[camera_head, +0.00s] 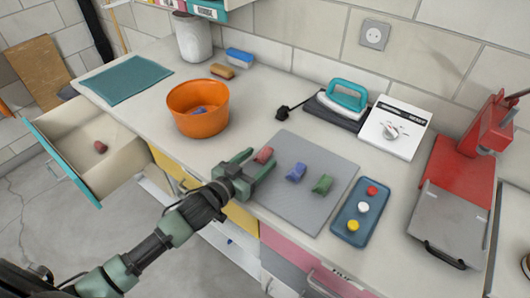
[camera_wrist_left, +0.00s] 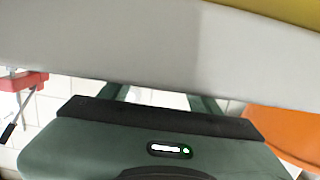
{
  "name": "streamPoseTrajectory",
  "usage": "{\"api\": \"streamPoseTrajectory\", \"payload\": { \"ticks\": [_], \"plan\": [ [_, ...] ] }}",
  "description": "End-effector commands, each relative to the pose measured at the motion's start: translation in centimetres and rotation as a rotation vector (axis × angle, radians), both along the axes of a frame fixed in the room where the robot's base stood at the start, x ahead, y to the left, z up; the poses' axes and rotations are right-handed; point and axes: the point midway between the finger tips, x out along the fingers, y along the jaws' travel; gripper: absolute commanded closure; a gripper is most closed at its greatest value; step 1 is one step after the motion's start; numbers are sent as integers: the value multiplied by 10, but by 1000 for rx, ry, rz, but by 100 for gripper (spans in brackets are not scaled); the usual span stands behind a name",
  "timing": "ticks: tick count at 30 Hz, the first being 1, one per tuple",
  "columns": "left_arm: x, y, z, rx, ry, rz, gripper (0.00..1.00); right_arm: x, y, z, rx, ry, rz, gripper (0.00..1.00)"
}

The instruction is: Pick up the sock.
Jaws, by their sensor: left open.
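Small rolled cloth-like pieces, which look like socks, lie on a grey mat (camera_head: 306,210): a red one (camera_head: 263,154), a blue one (camera_head: 297,172) and a green one (camera_head: 322,184). Another blue one (camera_head: 200,111) lies in the orange bowl (camera_head: 198,120), and a dark red one (camera_head: 100,147) in the open drawer (camera_head: 86,163). My left gripper (camera_head: 257,163) is open at the counter's front edge, its fingertips close to the red piece. I cannot tell whether they touch it. The left wrist view shows the open fingers (camera_wrist_left: 160,98) but no sock. My right gripper is not in view.
A blue tray (camera_head: 360,212) with coloured pieces and a red press (camera_head: 463,165) stand right of the mat. An iron (camera_head: 342,97) and a white box (camera_head: 394,128) stand behind it. The open drawer juts out at left. A teal mat (camera_head: 126,79) lies flat and bare.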

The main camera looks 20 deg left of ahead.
Motion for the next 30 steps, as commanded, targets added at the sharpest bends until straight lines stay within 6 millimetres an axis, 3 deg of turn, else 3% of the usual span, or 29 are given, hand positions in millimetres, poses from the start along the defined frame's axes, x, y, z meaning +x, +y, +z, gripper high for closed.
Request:
{"api": "streamPoseTrajectory", "payload": {
  "ticks": [4,12,14,19,30],
  "plan": [
    [16,-6,-1,1,-1,0,37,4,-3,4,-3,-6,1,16],
    [19,-7,-3,1,0,0,37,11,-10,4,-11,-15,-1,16],
    [19,-7,-3,1,0,0,51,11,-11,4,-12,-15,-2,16],
    [19,-7,-3,1,0,0,99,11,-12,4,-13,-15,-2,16],
    [19,-6,0,1,-1,0,100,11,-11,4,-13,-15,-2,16]
  ]
}}
